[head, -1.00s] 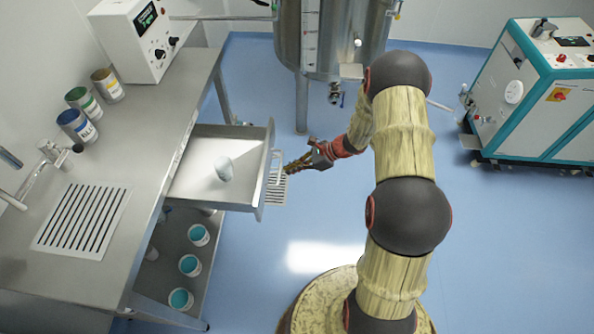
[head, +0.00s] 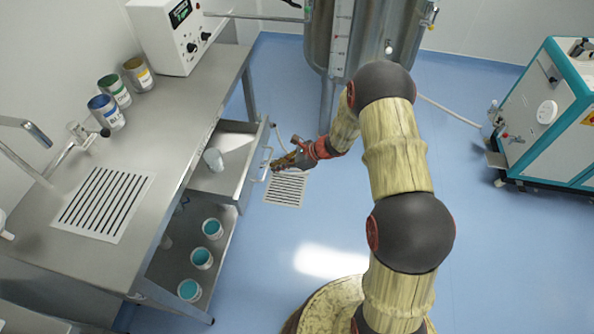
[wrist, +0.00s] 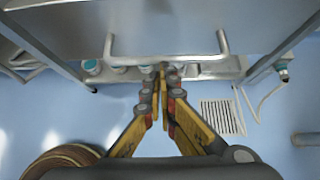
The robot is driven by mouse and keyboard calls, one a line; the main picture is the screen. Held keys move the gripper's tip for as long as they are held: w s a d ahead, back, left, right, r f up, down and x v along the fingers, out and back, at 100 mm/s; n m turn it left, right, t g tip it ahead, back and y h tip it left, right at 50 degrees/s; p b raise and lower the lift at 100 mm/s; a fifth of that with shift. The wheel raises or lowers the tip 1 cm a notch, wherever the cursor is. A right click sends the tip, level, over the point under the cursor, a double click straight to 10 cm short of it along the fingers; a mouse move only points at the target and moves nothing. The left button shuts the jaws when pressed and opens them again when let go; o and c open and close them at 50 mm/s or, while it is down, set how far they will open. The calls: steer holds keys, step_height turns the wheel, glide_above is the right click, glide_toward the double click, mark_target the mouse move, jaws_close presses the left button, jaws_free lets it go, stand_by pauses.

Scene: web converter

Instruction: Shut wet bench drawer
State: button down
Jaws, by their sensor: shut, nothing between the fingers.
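The wet bench drawer (head: 240,170) is partly open under the steel bench top (head: 150,160). A whitish cup-like object (head: 213,160) lies inside it. The drawer's bar handle (head: 266,164) is on its front, and the handle (wrist: 165,57) also spans the upper part of the wrist view. My gripper (head: 274,165) is at the drawer front beside the handle, its fingers shut with nothing between them. In the wrist view the gripper (wrist: 162,72) has its fingertips just below the handle bar; I cannot tell whether they touch the drawer.
Several pots with blue contents (head: 201,258) stand on the shelf below. Labelled cans (head: 107,112) and a white instrument (head: 185,35) stand on the bench. A steel tank (head: 365,40) is behind, and a teal-edged machine (head: 548,115) is at right. The blue floor between is mostly open.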

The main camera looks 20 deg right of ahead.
mark_target(235, 166)
steer(key=w+a, duration=0.3)
steer(key=a, duration=0.2)
steer(key=w+a, duration=0.2)
steer(key=a, duration=0.3)
steer(key=w+a+b, duration=0.1)
steer(key=w+a, duration=0.2)
steer(key=a, duration=0.2)
steer(key=shift+w, duration=0.35)
